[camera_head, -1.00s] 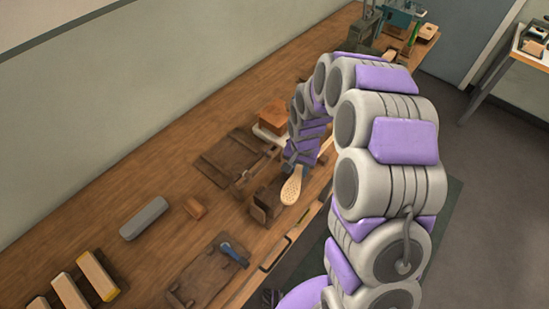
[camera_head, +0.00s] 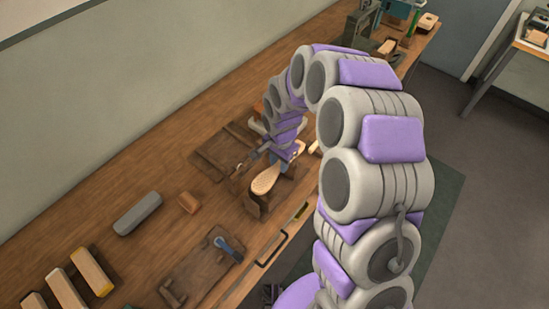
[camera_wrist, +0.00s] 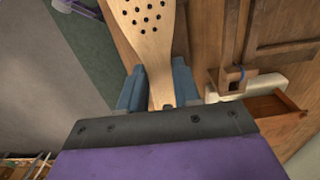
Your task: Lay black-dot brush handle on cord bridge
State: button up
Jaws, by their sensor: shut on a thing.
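The brush handle is a pale wooden paddle (camera_head: 265,183) with dark dots on its broad head. It also fills the top centre of the wrist view (camera_wrist: 150,28). My gripper (camera_head: 284,158) is shut on its narrow neck. Both blue fingers flank the neck in the wrist view (camera_wrist: 158,78). In the head view the paddle's head overlaps a dark wooden stand (camera_head: 254,204), which may be the cord bridge. The paddle and my arm hide part of the stand. I cannot tell whether they touch.
A dark tray (camera_head: 212,158) lies behind the stand. A grey rounded block (camera_head: 138,213) and a small brown block (camera_head: 189,203) lie to the left. A blue-handled tool (camera_head: 229,247) rests on a front board. Bench space around the grey block is clear.

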jog(key=shift+d+f, duration=0.4)
jog(key=shift+f, duration=0.1)
jog(key=shift+a+f, duration=0.15)
jog(key=shift+a, duration=1)
jog(key=shift+s+d, duration=0.15)
jog(key=shift+d, duration=1.1)
jog(key=shift+a, duration=0.85)
jog(key=shift+d, duration=0.8)
jog(key=shift+a, duration=0.6)
jog(key=shift+d+f, duration=0.45)
jog(key=shift+f, duration=0.05)
jog(key=shift+a+f, duration=0.25)
jog(key=shift+f, duration=0.45)
grip_shut()
